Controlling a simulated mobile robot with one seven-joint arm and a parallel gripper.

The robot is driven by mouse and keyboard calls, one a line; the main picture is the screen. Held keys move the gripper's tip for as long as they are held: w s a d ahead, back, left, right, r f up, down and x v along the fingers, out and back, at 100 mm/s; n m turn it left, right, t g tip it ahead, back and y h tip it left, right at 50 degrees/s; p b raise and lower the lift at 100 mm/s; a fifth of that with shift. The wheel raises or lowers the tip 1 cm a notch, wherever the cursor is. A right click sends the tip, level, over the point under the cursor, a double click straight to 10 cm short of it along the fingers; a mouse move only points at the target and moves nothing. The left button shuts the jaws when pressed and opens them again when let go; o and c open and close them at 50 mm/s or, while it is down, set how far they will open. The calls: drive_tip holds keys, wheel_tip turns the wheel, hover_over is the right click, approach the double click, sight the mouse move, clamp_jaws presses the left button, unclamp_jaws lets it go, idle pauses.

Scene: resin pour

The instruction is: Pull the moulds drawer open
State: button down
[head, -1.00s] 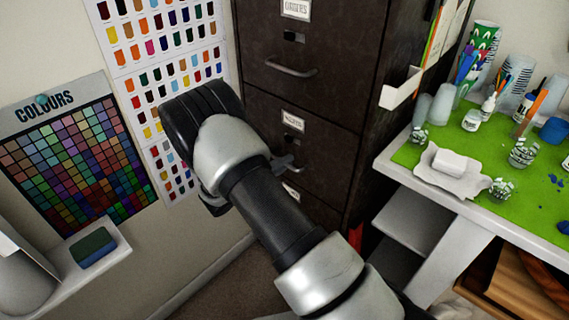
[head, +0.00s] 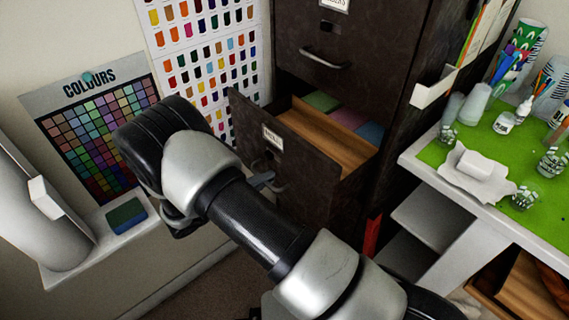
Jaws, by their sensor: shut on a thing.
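The moulds drawer (head: 302,165) is the labelled drawer of the dark brown cabinet (head: 385,80), below a closed upper drawer. It stands well out from the cabinet. Its wooden inside shows, with green, purple and blue flat things (head: 345,117) toward the back. The drawer's metal handle (head: 280,184) is low on its front, under the label. My gripper (head: 262,180) is at this handle and shut on it. My own wrist and forearm hide most of the gripper and part of the drawer front.
The upper drawer (head: 315,40) is closed. A white table with a green mat (head: 436,151) holding cups and jars stands at the right. A white shelf (head: 75,255) with a blue-green sponge (head: 126,215) is at the left. Colour charts hang on the wall behind.

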drive_tip(key=f+v, duration=0.1)
drive_tip(key=v, duration=0.7)
drive_tip(key=shift+s+a+f, duration=0.35)
drive_tip(key=shift+a, duration=0.1)
drive_tip(key=c, duration=1.8)
unclamp_jaws()
drive_tip(key=shift+c, duration=0.2)
drive_tip(key=v, duration=1.7)
drive_tip(key=shift+a+p, duration=0.2)
drive_tip(key=shift+p, duration=0.2)
drive_tip(key=shift+s, duration=0.1)
